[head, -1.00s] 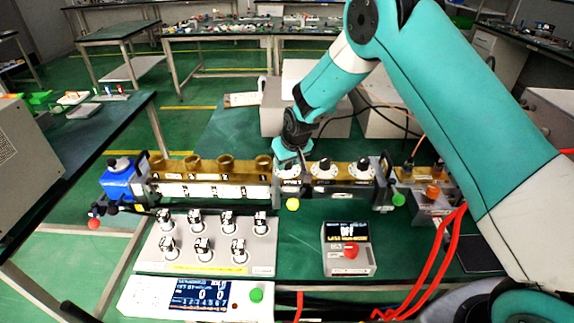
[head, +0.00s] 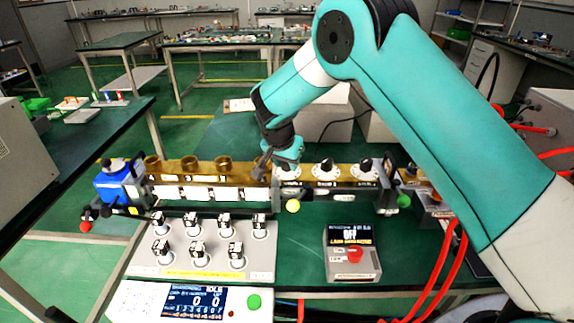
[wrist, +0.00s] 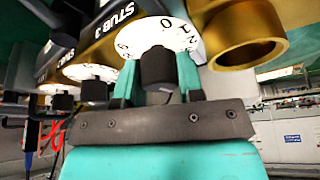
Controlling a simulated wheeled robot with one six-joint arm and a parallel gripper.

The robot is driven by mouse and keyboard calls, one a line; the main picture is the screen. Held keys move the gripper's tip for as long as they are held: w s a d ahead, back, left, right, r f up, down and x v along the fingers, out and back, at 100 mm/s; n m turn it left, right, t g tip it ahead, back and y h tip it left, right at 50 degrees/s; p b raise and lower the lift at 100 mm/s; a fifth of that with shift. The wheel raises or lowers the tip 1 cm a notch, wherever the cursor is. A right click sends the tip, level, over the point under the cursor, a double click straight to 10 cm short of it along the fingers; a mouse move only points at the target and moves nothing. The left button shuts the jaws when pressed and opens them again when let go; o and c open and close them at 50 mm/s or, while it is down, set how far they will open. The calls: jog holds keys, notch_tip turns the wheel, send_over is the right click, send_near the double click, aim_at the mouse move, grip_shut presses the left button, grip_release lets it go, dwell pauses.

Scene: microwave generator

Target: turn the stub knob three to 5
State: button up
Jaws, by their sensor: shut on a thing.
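The stub three knob is a black knob (wrist: 157,68) on a white numbered dial (wrist: 185,38), with the label "STUB 3" beside it in the wrist view. In the head view it is the leftmost white dial (head: 288,174) of the brass waveguide, partly covered by my gripper (head: 284,163). My gripper (wrist: 158,82) has its teal fingers on both sides of the black knob and is shut on it. Some dial digits show, but the knob's exact setting cannot be read.
Two more dial knobs (head: 327,167) (head: 366,167) stand close to the right. Brass open tubes (head: 223,165) are to the left. In front are a panel of several small knobs (head: 197,250), a display box (head: 195,300), and a box reading OFF (head: 351,262). Red cables (head: 452,250) hang at the right.

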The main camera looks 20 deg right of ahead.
jog(key=shift+m+g+h+b, duration=0.5)
jog(key=shift+m+g+b, duration=0.1)
jog(key=shift+m, duration=1.3)
jog(key=shift+r, duration=0.1)
jog(key=o, duration=0.9)
jog(key=shift+d, duration=0.1)
jog(key=v, duration=1.7)
jog(key=shift+w+r, duration=0.1)
jog(key=shift+r, duration=0.05)
